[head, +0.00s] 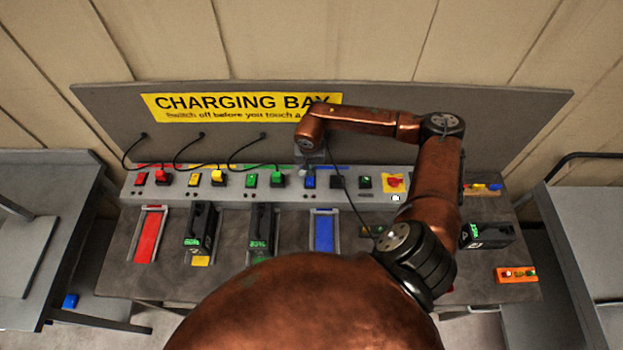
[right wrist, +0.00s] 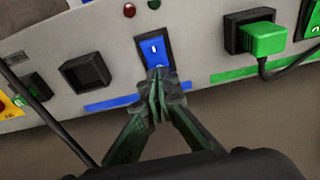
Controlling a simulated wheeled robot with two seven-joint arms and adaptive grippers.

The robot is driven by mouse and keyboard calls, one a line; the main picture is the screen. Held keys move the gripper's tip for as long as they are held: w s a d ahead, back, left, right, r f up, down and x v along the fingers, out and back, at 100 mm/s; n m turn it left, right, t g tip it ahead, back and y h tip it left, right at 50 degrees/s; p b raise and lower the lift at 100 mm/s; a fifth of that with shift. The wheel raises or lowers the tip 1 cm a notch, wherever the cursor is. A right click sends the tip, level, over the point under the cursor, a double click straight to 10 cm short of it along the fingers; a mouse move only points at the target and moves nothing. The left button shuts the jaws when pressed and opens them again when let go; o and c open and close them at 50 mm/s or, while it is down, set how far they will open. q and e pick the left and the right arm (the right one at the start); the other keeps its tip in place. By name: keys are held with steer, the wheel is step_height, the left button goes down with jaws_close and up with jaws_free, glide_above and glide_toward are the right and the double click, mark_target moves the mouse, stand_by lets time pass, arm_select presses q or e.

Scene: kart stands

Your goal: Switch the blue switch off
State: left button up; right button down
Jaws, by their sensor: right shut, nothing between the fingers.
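The blue switch (head: 310,182) sits on the sloped grey panel of the charging bench, between the green plug and an empty black socket. In the right wrist view the blue switch (right wrist: 152,47) is a blue rocker in a dark frame with a small white mark; I cannot tell its position for sure. My right gripper (right wrist: 158,78) is shut and empty, its fingertips at the edge of the blue switch and overlapping it in view; contact is unclear. In the head view the right gripper (head: 313,158) is small and partly hidden under its wrist. My left gripper is not in view.
The green plug (right wrist: 265,40) and black socket (right wrist: 87,72) flank the switch. A red lamp (right wrist: 129,10) is near it. Red, yellow and green switches line the panel. The blue bay (head: 323,231) is empty. A yellow plate with a red button (head: 394,182) stands right.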

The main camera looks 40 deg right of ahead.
mark_target(311, 178)
steer(key=shift+r+p, duration=0.9)
steer(key=shift+r, duration=1.65)
steer(key=shift+d, duration=0.1)
